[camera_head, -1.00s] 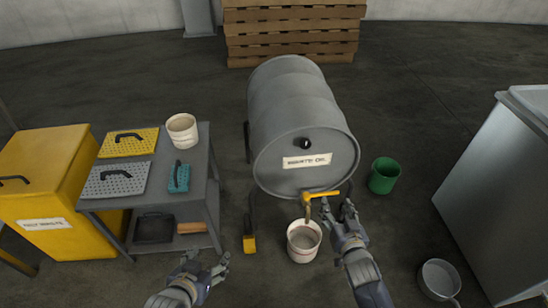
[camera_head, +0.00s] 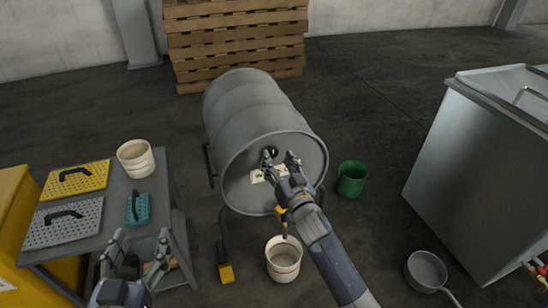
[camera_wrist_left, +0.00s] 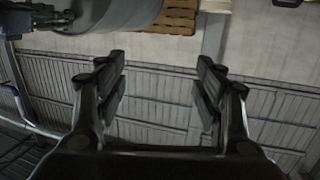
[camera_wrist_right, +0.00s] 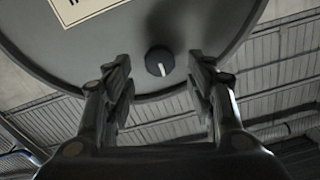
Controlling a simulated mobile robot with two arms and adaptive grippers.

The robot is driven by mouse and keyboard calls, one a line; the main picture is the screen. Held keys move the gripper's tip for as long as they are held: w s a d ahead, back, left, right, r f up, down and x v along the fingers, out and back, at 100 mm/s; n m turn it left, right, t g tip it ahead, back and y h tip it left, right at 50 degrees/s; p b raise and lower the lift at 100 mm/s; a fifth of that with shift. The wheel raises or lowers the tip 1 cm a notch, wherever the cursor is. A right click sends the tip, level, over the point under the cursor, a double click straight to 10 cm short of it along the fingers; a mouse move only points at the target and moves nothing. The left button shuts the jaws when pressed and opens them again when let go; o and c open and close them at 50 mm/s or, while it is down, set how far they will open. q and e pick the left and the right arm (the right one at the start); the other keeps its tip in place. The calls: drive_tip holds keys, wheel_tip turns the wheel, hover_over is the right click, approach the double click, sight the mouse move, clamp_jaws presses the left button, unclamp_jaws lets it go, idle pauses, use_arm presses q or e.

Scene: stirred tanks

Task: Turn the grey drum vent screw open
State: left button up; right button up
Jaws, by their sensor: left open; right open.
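The grey drum (camera_head: 255,115) lies on its side on a stand, its round end facing me. The vent screw (camera_wrist_right: 160,60), a black knob with a white mark, sits on that end; it also shows in the head view (camera_head: 271,152), partly beside a fingertip. My right gripper (camera_head: 281,160) is open in front of the drum end. In the right wrist view its fingers (camera_wrist_right: 160,75) stand apart on either side of the knob's line, with nothing between them touching it that I can see. My left gripper (camera_head: 140,243) is open and empty by the grey table.
The yellow tap (camera_head: 281,212) is partly hidden by my right arm, above a white bucket (camera_head: 284,262). A green bucket (camera_head: 352,179) stands right of the drum. A grey table (camera_head: 110,215) is at left, a large metal tank (camera_head: 470,150) at right.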

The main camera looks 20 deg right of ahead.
sight(274, 153)
use_arm(q)
drive_tip(key=shift+w+d+r+t+h+b, duration=0.1)
drive_tip(key=shift+d+r+t+h+b, duration=0.1)
drive_tip(key=shift+r+t, duration=0.75)
drive_tip(key=shift+w+d+r+t+h+b, duration=0.1)
drive_tip(key=shift+d+r+t+h+b, duration=0.2)
drive_tip(key=shift+r, duration=1.1)
use_arm(e)
drive_tip(key=shift+w, duration=1.75)
use_arm(q)
drive_tip(key=shift+a, duration=0.15)
use_arm(e)
drive_tip(key=c, duration=1.1)
